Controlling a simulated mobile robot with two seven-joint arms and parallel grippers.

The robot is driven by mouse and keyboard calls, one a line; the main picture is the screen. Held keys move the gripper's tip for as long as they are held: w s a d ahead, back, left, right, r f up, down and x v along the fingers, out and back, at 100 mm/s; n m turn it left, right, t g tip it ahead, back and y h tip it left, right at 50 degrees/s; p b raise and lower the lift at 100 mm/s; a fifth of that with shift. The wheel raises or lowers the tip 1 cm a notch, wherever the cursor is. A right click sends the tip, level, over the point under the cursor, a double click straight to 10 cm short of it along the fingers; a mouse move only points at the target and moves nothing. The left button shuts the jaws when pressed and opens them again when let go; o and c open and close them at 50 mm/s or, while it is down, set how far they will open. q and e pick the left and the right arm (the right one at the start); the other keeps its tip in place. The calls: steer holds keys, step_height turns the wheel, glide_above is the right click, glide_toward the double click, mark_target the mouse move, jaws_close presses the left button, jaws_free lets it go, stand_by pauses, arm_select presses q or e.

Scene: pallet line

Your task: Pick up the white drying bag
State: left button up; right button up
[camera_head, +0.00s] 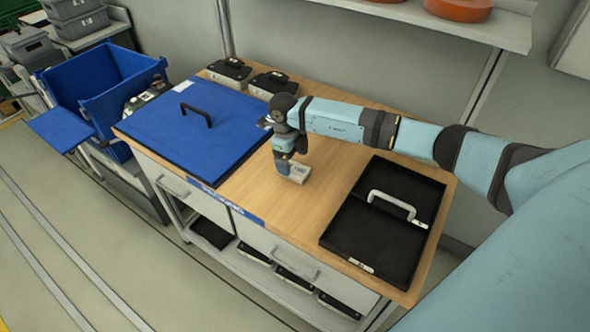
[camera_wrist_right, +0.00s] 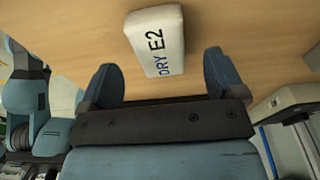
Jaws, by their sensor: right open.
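The white drying bag (camera_head: 297,174) lies on the wooden tabletop (camera_head: 305,205), between the blue lid and the black tray. In the right wrist view the bag (camera_wrist_right: 157,40) shows dark print reading "DRY E2". My right gripper (camera_head: 287,163) reaches down right at the bag in the head view and partly covers it. In the wrist view the gripper's two blue fingers (camera_wrist_right: 160,80) stand apart, with the bag ahead of the gap between them and nothing held. My left gripper is not in view.
A blue lid (camera_head: 165,125) with a black handle lies left of the bag. A black tray (camera_head: 340,225) with a grey handle lies to the right. Black devices (camera_head: 229,69) stand at the back edge. A blue crate (camera_head: 85,75) stands at the far left. Bare wood surrounds the bag.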

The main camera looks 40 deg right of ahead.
mark_target(295, 167)
steer(key=shift+s+d+f, duration=0.1)
steer(key=shift+s+f, duration=0.1)
steer(key=shift+f, duration=0.75)
steer(key=shift+s+d+f, duration=0.1)
steer(key=shift+s+f, duration=0.1)
steer(key=shift+f, duration=0.7)
steer(key=shift+f, duration=0.15)
steer(key=c, duration=1)
